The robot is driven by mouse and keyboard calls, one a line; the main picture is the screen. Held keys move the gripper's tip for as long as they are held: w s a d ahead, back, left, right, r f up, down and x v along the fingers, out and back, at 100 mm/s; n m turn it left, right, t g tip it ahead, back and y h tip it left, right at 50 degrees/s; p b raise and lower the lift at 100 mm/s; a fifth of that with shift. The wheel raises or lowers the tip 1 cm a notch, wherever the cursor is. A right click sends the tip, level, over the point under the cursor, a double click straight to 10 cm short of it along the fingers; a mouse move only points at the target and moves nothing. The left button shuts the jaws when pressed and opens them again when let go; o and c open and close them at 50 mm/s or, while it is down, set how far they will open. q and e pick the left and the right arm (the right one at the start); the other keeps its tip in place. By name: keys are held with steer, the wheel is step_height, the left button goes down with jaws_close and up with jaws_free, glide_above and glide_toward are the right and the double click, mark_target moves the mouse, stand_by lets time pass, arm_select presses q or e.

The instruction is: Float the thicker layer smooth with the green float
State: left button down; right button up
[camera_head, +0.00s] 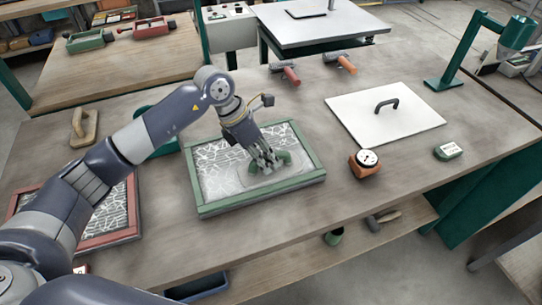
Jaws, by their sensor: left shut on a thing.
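A green-framed tray (258,200) sits in the middle of the workbench with a white, fibre-streaked layer (215,158) in it. My left gripper (266,160) is over the tray, shut on the green handle of the green float (284,157). The float's pale plate appears to lie flat on the layer, towards the near right part of the tray. The fingers partly hide the handle. A red-framed tray (108,238) with a similar streaked layer lies to the left, partly behind my left arm. My right gripper is not in view.
A wooden-handled float (84,127) is at left. A green lamp (462,60) stands far right.

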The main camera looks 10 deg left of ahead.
mark_target(252, 160)
arm_select(q)
steer(key=shift+s+a, duration=0.55)
steer(key=shift+a, duration=0.25)
steer(key=shift+s+a, duration=0.5)
steer(key=shift+a, duration=0.25)
steer(key=shift+s+a+b, duration=0.35)
steer(key=shift+s+a, duration=0.15)
steer(key=shift+a, duration=0.25)
steer(key=shift+s+a+b, duration=0.4)
steer(key=shift+s+a, duration=0.15)
steer(key=shift+a, duration=0.25)
steer(key=shift+s+a+b, duration=0.35)
steer(key=shift+s+a, duration=0.15)
steer(key=shift+a, duration=0.25)
steer(key=shift+r, duration=0.15)
step_height(252, 160, up, 7)
steer(key=p, duration=0.4)
